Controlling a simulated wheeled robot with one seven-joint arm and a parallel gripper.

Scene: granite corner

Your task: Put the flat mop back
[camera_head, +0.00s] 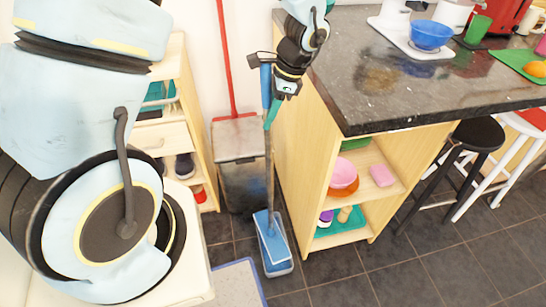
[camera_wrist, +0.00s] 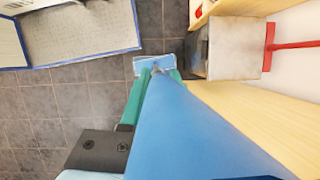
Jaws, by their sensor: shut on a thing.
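The flat mop has a blue grip (camera_head: 266,86), a thin grey pole and a flat blue head (camera_head: 270,236). It stands nearly upright beside the left side panel of the counter. Its head is low, at floor level; I cannot tell whether it touches the floor. My gripper (camera_head: 273,114), with teal fingers, is shut on the mop's handle near the grip. In the wrist view the blue handle (camera_wrist: 195,130) fills the middle between the fingers, and the head (camera_wrist: 154,65) shows at its far end. A dark bracket-like piece (camera_head: 260,59) shows at the handle's top; its mounting is unclear.
A grey bin (camera_head: 238,142) with a red-handled tool (camera_head: 227,60) stands left of the mop. The dark counter (camera_head: 375,70) has open shelves below. A wooden shelf unit (camera_head: 170,130) stands left. A blue-edged mat (camera_head: 237,282) lies in front. Stools (camera_head: 478,134) stand right.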

